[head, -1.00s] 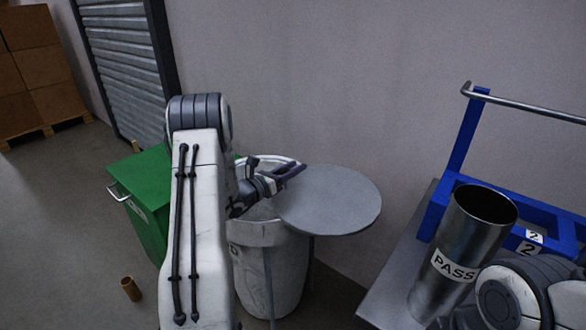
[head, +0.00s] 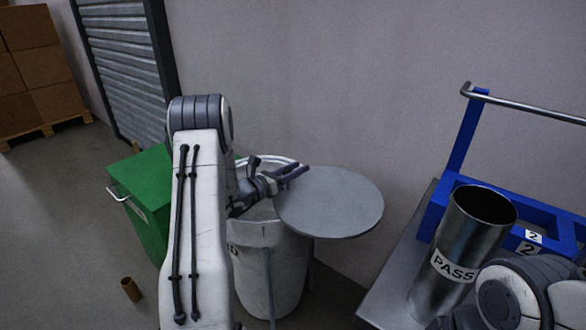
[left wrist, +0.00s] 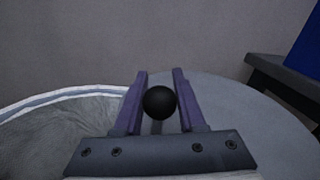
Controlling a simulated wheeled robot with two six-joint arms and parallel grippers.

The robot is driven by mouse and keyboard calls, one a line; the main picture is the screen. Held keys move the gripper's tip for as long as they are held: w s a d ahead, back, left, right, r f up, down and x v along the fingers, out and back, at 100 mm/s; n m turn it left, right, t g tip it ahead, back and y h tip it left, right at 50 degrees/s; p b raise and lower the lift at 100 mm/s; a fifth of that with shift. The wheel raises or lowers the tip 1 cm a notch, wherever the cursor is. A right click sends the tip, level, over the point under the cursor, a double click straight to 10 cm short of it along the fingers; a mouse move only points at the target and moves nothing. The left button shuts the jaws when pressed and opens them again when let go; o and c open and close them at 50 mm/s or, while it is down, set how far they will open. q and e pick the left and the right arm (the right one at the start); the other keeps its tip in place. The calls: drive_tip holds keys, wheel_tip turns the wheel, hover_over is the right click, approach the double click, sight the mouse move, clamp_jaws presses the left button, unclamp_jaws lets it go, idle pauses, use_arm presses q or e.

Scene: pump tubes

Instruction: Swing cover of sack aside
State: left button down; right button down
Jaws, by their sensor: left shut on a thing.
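The sack's cover (head: 335,205) is a round grey disc, swung out to the right of the white sack (head: 283,270), overlapping only its right edge. In the left wrist view the cover (left wrist: 245,120) lies under the fingers and the sack's open mouth (left wrist: 50,125) shows at the left. My left gripper (head: 300,170) is at the cover's left edge; in the left wrist view its purple fingers (left wrist: 160,88) are shut around a black ball knob (left wrist: 160,102). My right gripper is not in view; only part of that arm shows at the lower right.
A green bin (head: 145,185) stands left of the sack. A steel tube marked PASS (head: 465,245) stands on a metal surface at the right beside a blue frame (head: 455,165). A small brown tube (head: 131,290) is on the floor. Boxes (head: 35,70) stand far left.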

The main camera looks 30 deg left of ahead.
use_arm(q)
drive_tip(key=d+m+g+h, duration=0.1)
drive_tip(key=d+m+h, duration=0.1)
drive_tip(key=d, duration=0.1)
drive_tip(key=d+m+g+h+p, duration=0.1)
drive_tip(key=d+m+g+h, duration=0.1)
drive_tip(key=d+h, duration=0.1)
drive_tip(key=s+d+m+g+h+p, duration=0.1)
drive_tip(key=d+g+h, duration=0.1)
drive_tip(key=d, duration=0.1)
drive_tip(key=shift+s+m+h, duration=0.1)
drive_tip(key=shift+m+h, duration=0.3)
drive_tip(key=shift+s+d+m+g+h+p, duration=0.35)
drive_tip(key=shift+d+m+g+h, duration=0.15)
drive_tip(key=shift+d+g, duration=0.2)
drive_tip(key=c, duration=0.5)
unclamp_jaws()
drive_tip(key=shift+d, duration=0.1)
drive_tip(key=shift+a, duration=0.2)
drive_tip(key=p, duration=0.1)
hover_over(287, 203)
drive_tip(key=shift+w+d, duration=0.15)
